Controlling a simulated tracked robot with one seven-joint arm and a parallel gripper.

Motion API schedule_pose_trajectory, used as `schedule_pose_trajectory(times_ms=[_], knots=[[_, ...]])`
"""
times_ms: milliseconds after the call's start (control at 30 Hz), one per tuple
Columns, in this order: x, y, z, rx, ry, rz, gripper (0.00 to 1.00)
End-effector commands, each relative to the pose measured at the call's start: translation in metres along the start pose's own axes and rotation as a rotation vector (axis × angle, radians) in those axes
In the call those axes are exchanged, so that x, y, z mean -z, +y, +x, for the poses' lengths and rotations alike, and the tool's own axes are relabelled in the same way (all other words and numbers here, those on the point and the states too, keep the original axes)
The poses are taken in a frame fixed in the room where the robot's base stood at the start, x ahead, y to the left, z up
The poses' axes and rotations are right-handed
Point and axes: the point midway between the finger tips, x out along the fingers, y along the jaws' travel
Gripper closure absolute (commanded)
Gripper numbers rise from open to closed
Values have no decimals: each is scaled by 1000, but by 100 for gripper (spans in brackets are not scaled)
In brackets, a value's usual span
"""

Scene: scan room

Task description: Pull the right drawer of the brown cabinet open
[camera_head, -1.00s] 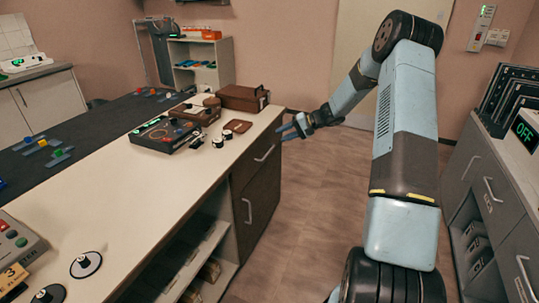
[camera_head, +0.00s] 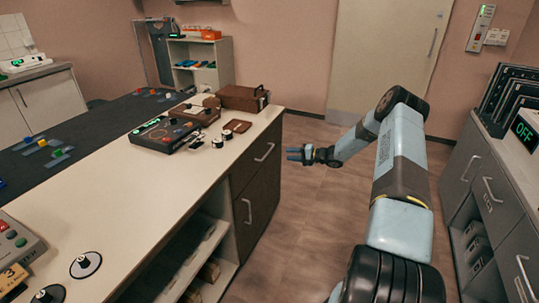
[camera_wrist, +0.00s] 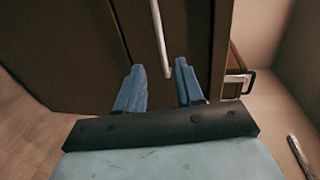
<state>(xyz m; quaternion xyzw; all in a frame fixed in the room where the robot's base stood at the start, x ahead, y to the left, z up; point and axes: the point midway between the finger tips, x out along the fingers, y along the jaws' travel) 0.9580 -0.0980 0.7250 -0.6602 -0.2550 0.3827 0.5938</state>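The brown cabinet (camera_head: 266,196) is the dark end of the light-topped counter. Its upper front, a drawer (camera_head: 248,167), has a slanted silver handle (camera_head: 264,152); a lower front has an upright handle (camera_head: 248,211). Both fronts look shut. My gripper (camera_head: 291,154) is to the right of the upper handle, fingers pointing left at the cabinet, apart from it. In the wrist view my gripper (camera_wrist: 160,66) is open, with two blue fingers spread. The lower end of a pale handle (camera_wrist: 160,38) appears between the fingertips there; nothing is held.
A brown case (camera_head: 243,97), a tray and small devices stand on the counter (camera_head: 150,205). A grey cabinet (camera_head: 465,185) with shelves is at the right. The floor (camera_head: 320,210) between them is clear apart from my arm.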

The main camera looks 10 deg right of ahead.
Motion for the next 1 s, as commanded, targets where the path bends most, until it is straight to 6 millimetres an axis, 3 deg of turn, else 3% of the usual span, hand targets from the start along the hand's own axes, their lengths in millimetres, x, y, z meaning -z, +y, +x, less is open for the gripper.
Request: schedule_pose_trajectory(times_ms=[500,700,1000], knots=[[-2,0,91,-1,-3,-1,63],[-2,0,110,-1,-2,0,63],[-2,0,115,-1,-2,1,63]])
